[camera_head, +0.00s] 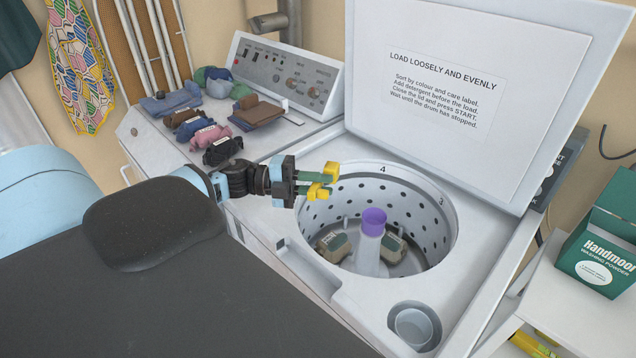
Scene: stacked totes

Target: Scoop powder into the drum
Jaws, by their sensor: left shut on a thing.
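The open drum (438,205) is a round, perforated white tub in the machine's top. Inside stands a pale central post with a purple cap (374,221), with tan-and-green packs (334,243) around its foot. My left gripper (325,181) is at the drum's left rim, over its edge. It has green fingers and yellow at the tips. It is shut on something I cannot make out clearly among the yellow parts. A green washing powder box (600,245) with an open flap stands at the right; its powder is hidden. My right gripper is not in view.
The raised lid (440,90) stands behind the drum. A cup (413,327) sits in a recess at the front right of the top. Folded clothes (199,131) lie left of the control panel (285,76). The box rests on a white side shelf (560,300).

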